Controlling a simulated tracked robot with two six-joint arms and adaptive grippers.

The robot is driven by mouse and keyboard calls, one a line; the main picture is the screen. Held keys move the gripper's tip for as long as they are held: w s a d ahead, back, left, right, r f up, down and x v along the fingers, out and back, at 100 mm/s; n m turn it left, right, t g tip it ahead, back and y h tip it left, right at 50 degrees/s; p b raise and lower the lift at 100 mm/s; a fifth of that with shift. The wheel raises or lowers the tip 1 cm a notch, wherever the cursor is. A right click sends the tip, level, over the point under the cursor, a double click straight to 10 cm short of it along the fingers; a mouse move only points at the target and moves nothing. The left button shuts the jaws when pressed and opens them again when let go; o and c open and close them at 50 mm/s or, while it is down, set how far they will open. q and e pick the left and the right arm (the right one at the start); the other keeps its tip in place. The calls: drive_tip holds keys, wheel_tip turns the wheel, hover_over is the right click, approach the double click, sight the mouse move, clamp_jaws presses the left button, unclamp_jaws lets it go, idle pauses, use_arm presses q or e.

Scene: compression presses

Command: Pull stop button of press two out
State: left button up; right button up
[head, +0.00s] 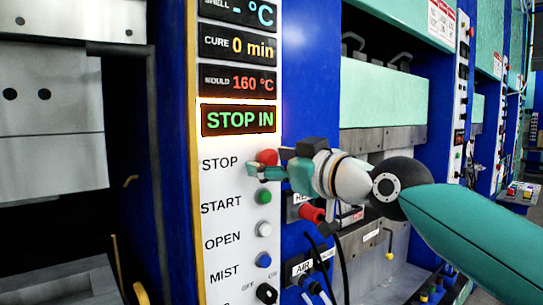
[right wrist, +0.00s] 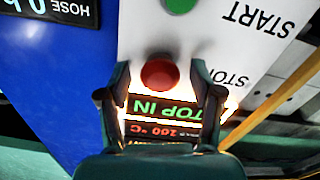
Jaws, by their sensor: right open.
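The red stop button (head: 267,157) sits on the white panel beside the printed word STOP. The lit display (head: 238,120) above it reads STOP IN in green. My right gripper (head: 268,166) is at the button, its fingers pointing at the panel. In the right wrist view the red button (right wrist: 160,74) shows between the tips of my open right gripper (right wrist: 160,92), one finger on each side. I cannot tell whether the fingers touch it. No press number shows clearly. My left gripper is not in view.
Below the stop button are a green start button (head: 264,197), a white open button (head: 264,229), a blue mist button (head: 263,260) and a black switch (head: 266,293).

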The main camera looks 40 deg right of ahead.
drive_tip(key=shift+w, duration=0.3)
